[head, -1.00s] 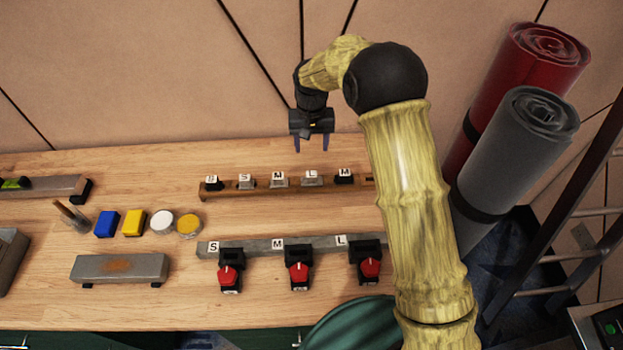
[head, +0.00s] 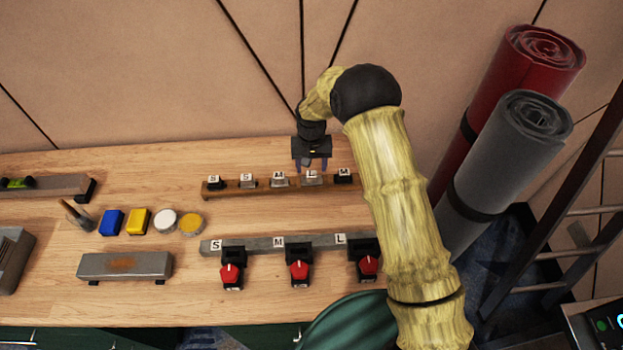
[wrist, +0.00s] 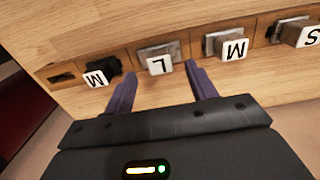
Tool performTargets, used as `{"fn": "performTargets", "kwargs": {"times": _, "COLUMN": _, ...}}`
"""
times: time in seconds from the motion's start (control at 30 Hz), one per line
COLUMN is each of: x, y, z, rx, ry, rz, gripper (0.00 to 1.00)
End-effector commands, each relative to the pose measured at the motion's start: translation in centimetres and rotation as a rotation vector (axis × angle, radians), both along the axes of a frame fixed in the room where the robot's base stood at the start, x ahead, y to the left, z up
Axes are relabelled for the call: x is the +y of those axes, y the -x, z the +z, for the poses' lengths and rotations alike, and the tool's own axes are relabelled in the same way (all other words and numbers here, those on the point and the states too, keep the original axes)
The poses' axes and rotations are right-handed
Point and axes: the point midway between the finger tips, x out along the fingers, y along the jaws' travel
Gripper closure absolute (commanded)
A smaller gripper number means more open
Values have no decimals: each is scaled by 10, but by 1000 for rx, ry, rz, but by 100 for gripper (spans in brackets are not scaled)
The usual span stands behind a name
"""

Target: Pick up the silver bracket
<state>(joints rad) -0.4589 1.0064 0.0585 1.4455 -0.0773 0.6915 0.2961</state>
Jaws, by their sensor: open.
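Several small brackets stand in a row on a wooden rack, each with a white letter tag. Three look silver: one tagged S (head: 248,183), one tagged M (head: 279,182) and one tagged L (head: 311,181). Two are black, tagged S (head: 214,186) and M (head: 344,179). My gripper (head: 311,166) is open and empty at the L bracket. In the wrist view its two fingers point to either side of the silver L bracket (wrist: 156,51), with the black M bracket (wrist: 101,69) left and the silver M bracket (wrist: 228,44) right. I cannot tell whether the fingers touch anything.
The wooden rack (head: 228,191) has an empty slot (wrist: 62,77) at one end. In front, a grey bar (head: 258,244) carries red-knobbed clamps (head: 298,270). Blue (head: 111,222) and yellow (head: 138,221) blocks sit left. Rolled mats (head: 510,165) stand right. The wall is close behind.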

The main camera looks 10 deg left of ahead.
Motion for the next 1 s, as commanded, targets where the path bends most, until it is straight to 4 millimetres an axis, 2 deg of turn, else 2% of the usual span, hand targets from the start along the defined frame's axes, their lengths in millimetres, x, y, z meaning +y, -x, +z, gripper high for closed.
{"fn": "performTargets", "kwargs": {"times": 0.3, "x": 0, "y": 0, "z": -37, "rx": 2, "ry": 1, "rz": 1, "gripper": 44}}
{"fn": "performTargets", "kwargs": {"times": 0.4, "x": 0, "y": 0, "z": -43, "rx": 2, "ry": 1, "rz": 1, "gripper": 44}}
{"fn": "performTargets", "kwargs": {"times": 0.93, "x": 0, "y": -1, "z": -44, "rx": 0, "ry": 0, "rz": 0, "gripper": 44}}
{"fn": "performTargets", "kwargs": {"times": 1.0, "x": 0, "y": -1, "z": -44, "rx": 0, "ry": 0, "rz": 0, "gripper": 57}}
